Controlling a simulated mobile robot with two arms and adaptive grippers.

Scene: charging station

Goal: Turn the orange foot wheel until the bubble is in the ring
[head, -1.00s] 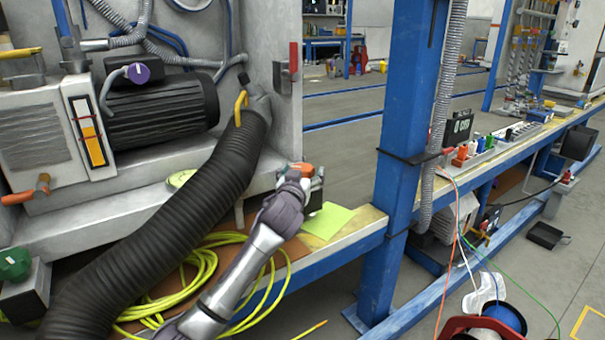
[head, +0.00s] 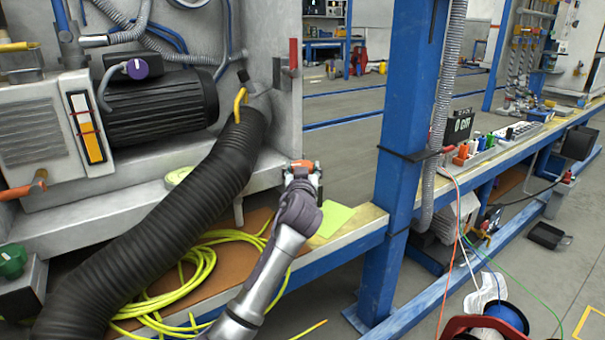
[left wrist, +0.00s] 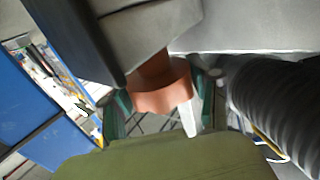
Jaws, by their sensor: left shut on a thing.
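The orange foot wheel (head: 302,163) is under the front right corner of the white machine frame (head: 268,180). My left gripper (head: 303,175) is shut on it. In the left wrist view the orange wheel (left wrist: 162,92) sits between the green finger pads of my left gripper (left wrist: 160,104). A small round yellow-green disc (head: 179,175), possibly the bubble level, lies on the frame's ledge behind the black hose. It is too small to make out a bubble or ring. My right gripper is not in view.
A thick black ribbed hose (head: 165,230) runs down left of my arm. A yellow cable (head: 195,270) lies coiled on the bench beneath. A yellow-green sheet (head: 334,220) lies right of my gripper. A blue post (head: 390,150) stands further right.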

